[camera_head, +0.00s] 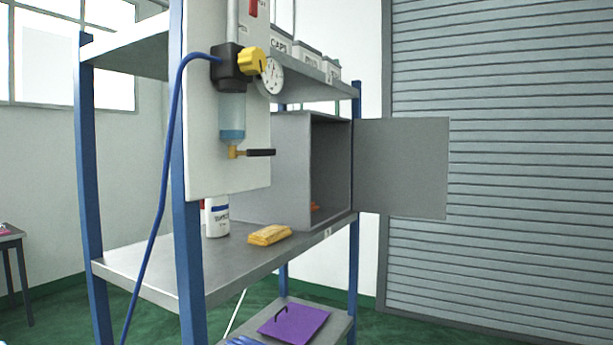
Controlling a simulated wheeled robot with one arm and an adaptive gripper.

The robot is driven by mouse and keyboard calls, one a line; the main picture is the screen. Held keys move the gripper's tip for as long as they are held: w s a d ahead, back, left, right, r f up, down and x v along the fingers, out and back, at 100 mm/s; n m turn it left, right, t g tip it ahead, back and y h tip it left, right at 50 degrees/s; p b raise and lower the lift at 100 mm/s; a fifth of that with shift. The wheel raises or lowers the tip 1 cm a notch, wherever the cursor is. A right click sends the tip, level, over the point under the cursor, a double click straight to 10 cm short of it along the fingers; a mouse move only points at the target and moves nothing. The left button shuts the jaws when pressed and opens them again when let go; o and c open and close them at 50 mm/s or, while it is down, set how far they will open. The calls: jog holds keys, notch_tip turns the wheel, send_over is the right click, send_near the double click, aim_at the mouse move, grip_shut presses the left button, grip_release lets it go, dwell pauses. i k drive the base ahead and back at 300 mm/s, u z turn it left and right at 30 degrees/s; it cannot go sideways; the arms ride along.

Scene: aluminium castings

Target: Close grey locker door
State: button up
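The grey locker (275,168) stands on the middle shelf of a blue-posted rack. Its opening faces right, and a small orange-red thing (315,207) shows low inside. The grey locker door (402,167) stands wide open, reaching out to the right from the locker's far edge, past the rack's back right post. I see no handle on the side of the door that shows. My gripper is not in view.
The middle shelf (140,270) also holds a white bottle (217,218) and a yellow cloth-like thing (269,235). An air regulator (230,70) with a blue hose (160,205) hangs on the near panel. A purple sheet (293,321) lies on the lower shelf. A ribbed shutter (510,150) stands behind.

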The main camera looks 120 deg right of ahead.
aim_at(400, 165)
jog(key=z, duration=0.05)
jog(key=k, duration=1.2)
jog(key=z, duration=3.4)
jog(key=k, duration=1)
jog(key=z, duration=1.4)
jog(key=i, duration=1.15)
jog(key=u, duration=0.35)
